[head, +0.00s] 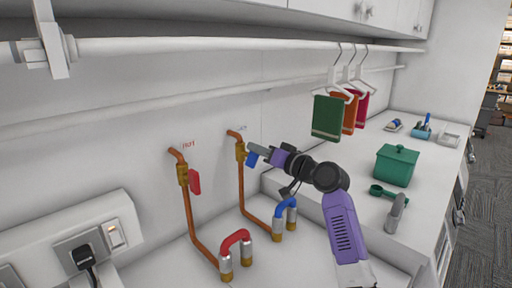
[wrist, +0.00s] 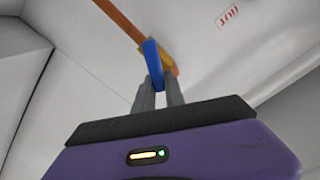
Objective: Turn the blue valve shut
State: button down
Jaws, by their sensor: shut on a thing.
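The blue valve handle (head: 252,160) is on the brass valve body (head: 240,152) of the right copper pipe on the back wall. My gripper (head: 258,150) is at this valve, and its fingers are shut on the blue handle. In the wrist view the blue handle (wrist: 153,62) stands between my two grey fingertips (wrist: 158,90), at an angle to the copper pipe (wrist: 118,18). The fingers hide part of the handle in the head view.
A red valve handle (head: 195,182) hangs on the left pipe, under a "HOT" label (head: 188,146). Red (head: 236,240) and blue (head: 286,210) hoses stand below. Towels (head: 328,117) hang above.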

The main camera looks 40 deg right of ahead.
jog(key=shift+d+f+m+p, duration=0.35)
jog(key=shift+m+p, duration=0.55)
jog(key=shift+m, duration=1.05)
jog(key=shift+d+f+m+p, duration=0.1)
jog(key=shift+f+m+p, duration=0.6)
jog(key=shift+m, duration=1.2)
jog(key=shift+d+f+m+p, duration=0.25)
jog(key=shift+m+p, duration=0.8)
jog(key=shift+m, duration=0.9)
jog(key=c, duration=1.4)
grip_release()
jog(key=shift+s, duration=0.1)
jog(key=s+b, duration=0.1)
jog(key=s, duration=0.6)
jog(key=shift+s+d+b, duration=0.15)
jog(key=shift+s+b, duration=0.15)
jog(key=shift+b, duration=0.05)
